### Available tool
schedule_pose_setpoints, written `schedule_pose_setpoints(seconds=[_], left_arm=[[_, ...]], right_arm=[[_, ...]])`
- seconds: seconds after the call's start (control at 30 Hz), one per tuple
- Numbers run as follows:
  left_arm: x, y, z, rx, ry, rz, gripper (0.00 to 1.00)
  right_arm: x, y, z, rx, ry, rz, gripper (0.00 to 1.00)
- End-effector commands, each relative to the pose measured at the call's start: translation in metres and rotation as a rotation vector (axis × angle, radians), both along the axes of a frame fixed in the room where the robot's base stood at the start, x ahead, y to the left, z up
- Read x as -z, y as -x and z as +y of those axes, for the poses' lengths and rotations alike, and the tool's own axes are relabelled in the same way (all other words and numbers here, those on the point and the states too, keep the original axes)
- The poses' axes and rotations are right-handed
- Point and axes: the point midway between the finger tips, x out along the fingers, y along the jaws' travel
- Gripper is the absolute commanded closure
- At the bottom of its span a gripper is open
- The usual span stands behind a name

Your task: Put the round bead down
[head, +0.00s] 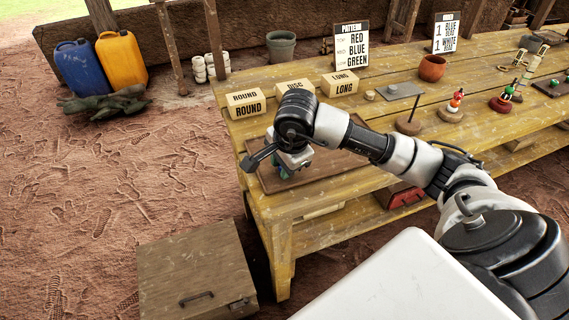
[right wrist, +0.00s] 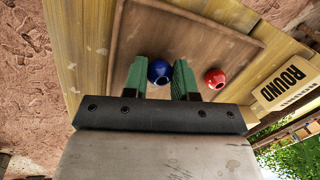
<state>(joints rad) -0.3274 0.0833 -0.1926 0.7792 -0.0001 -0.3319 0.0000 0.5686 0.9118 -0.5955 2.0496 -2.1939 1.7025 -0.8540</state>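A blue round bead (right wrist: 160,72) sits between the green fingertips of my right gripper (right wrist: 160,78) in the right wrist view, with a fingertip against each side. The gripper is low over the brown tray (right wrist: 205,35); whether the bead touches the tray I cannot tell. A red bead (right wrist: 215,78) lies on the tray just right of the gripper. In the head view my right gripper (head: 291,164) hangs over the tray (head: 345,166) at the table's near left end, and my arm hides the beads. My left gripper is not in view.
Wooden blocks labelled ROUND (head: 245,103), DISC (head: 295,86) and LONG (head: 340,86) stand behind the tray. A wooden box (head: 195,270) is on the ground.

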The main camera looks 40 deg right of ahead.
Motion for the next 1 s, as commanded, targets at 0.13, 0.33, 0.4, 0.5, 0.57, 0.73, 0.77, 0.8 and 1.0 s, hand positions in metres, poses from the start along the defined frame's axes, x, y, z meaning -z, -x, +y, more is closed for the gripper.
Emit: schedule_pose_setpoints(seconds=[0.13,0.33,0.4,0.5,0.57,0.73,0.77,0.8,1.0], left_arm=[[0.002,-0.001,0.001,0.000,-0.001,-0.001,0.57],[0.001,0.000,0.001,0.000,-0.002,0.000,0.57],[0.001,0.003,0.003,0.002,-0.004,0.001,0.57],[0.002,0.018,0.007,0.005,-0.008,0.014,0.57],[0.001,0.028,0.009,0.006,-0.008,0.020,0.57],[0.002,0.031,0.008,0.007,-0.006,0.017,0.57],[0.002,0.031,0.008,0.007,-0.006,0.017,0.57],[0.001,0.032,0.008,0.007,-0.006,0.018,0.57],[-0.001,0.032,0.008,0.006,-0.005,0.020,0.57]], right_arm=[[0.014,0.006,0.002,-0.005,0.000,0.034,0.63],[0.012,0.006,0.003,-0.005,-0.001,0.035,0.63],[0.010,0.006,0.003,-0.005,-0.001,0.035,0.63],[0.004,0.006,0.003,-0.006,-0.001,0.036,0.63],[-0.001,0.006,0.003,-0.007,-0.002,0.036,0.63],[-0.040,0.012,0.002,-0.009,0.003,0.021,0.63],[-0.048,0.014,0.002,-0.008,0.002,0.021,0.63],[-0.058,0.016,0.002,-0.007,0.003,0.020,0.63],[-0.099,0.024,0.001,-0.007,0.003,0.016,0.63]])
